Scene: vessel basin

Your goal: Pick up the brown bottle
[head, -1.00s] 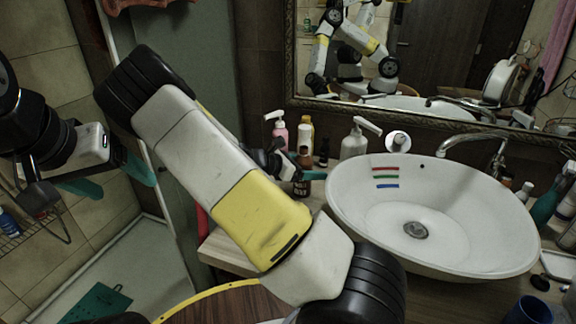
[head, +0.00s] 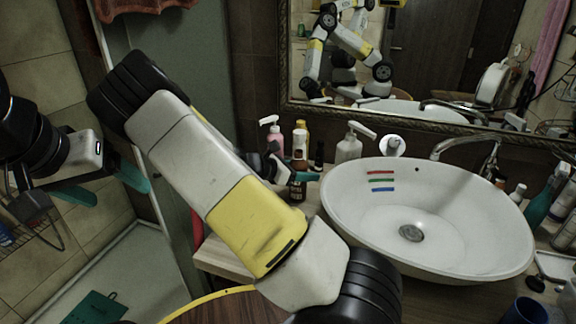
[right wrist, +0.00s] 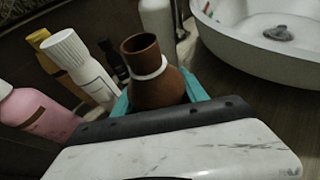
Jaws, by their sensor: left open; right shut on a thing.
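The brown bottle (head: 298,192) stands on the counter left of the basin, partly hidden by my right arm in the head view. My left gripper (head: 105,186) is open and empty at the far left, away from the counter.
The white basin (head: 450,250) stands to the right, under a mirror (head: 440,60).

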